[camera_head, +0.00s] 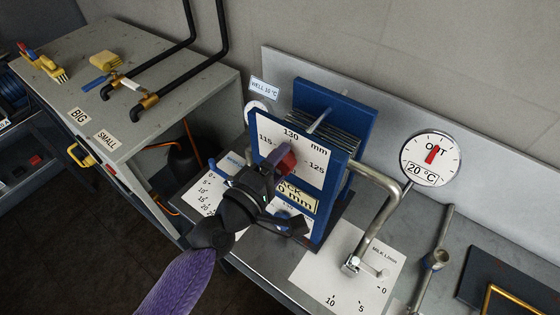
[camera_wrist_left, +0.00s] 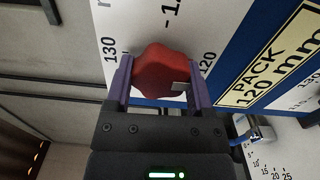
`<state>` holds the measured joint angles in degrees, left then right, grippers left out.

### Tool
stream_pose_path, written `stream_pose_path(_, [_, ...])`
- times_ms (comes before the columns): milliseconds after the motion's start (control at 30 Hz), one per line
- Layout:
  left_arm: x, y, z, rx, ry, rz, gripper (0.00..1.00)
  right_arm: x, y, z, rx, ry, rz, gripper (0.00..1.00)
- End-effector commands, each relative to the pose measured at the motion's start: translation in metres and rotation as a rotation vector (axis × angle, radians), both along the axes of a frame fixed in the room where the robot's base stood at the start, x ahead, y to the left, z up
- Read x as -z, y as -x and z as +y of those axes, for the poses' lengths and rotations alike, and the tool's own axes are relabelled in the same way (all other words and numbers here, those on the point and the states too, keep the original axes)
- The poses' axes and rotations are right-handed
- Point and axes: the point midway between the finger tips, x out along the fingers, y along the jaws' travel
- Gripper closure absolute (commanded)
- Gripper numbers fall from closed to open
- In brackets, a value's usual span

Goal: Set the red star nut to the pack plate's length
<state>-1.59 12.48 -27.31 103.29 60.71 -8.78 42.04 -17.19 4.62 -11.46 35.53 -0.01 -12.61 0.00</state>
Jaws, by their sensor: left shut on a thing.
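The red star nut (camera_head: 287,160) is on the front of the blue plate pack, over a white scale card (camera_head: 305,146) with 115, 130 and 125 mm readable. My left gripper (camera_head: 272,172) is shut on the nut; in the left wrist view its two purple fingers (camera_wrist_left: 159,66) lie on either side of the red nut (camera_wrist_left: 158,72). A pale mark on the nut (camera_wrist_left: 180,87) lies on its right side there, towards the printed 120. The yellow pack plate (camera_wrist_left: 268,72) reads PACK 120 mm; my gripper partly covers it in the head view (camera_head: 300,197). My right gripper is not in view.
A bent steel pipe (camera_head: 382,207) runs right of the pack above a milk flow card (camera_head: 362,262). A round dial (camera_head: 431,159) reads OUT, 20 °C. A grey cabinet (camera_head: 150,65) with brushes and black hoses stands left. Dark floor lies at the lower left.

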Motion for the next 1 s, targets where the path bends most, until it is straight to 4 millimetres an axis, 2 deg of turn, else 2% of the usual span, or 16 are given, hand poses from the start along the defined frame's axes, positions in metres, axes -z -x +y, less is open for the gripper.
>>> stream_pose_path(600, [0.0009, 0.0004, -0.0002, 0.001, -0.033, -0.021, 0.9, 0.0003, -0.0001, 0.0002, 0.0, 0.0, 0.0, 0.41])
stream_pose_path(633, [0.001, 0.0004, -0.0002, 0.001, -0.033, -0.021, 0.3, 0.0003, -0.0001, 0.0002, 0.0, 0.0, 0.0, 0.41])
stream_pose_path(767, [0.0008, 0.0003, -0.0003, 0.001, -0.033, -0.021, 0.02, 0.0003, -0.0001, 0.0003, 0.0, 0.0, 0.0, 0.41])
stream_pose_path(1000, [0.0006, 0.001, 0.0005, 0.0, -0.032, -0.022, 0.0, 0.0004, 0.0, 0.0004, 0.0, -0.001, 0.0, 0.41])
